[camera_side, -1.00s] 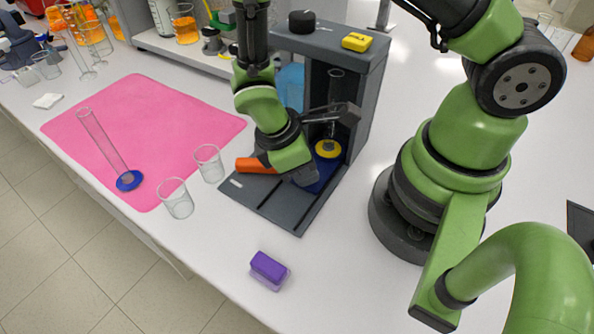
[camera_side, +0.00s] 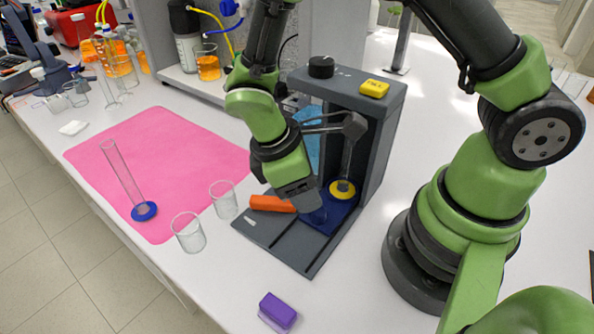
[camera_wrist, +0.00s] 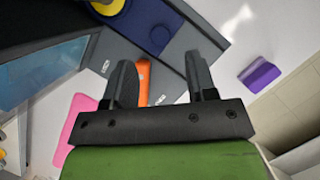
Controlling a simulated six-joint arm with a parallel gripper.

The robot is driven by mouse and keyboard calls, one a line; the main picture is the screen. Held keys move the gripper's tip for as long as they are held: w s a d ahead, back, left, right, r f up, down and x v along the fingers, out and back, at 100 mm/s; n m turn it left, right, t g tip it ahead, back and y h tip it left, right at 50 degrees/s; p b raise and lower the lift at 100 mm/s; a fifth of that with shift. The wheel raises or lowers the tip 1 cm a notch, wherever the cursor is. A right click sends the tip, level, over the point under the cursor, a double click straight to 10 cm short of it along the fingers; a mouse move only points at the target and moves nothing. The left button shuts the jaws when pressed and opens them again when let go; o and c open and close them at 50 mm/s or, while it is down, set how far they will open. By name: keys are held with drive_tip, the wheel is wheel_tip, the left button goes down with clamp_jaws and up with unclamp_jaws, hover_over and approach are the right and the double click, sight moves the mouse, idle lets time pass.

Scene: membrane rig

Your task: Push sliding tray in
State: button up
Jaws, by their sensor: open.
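The grey rig (camera_side: 384,130) rises behind my gripper. Two glass beakers, a clear cylinder (camera_side: 122,172) on a blue foot and a pink mat (camera_side: 175,160) are to the left. A purple block (camera_side: 279,311) lies in front, with clear table around it.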

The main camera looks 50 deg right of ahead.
drive_tip(key=v, duration=0.4)
drive_tip(key=shift+c, duration=0.5)
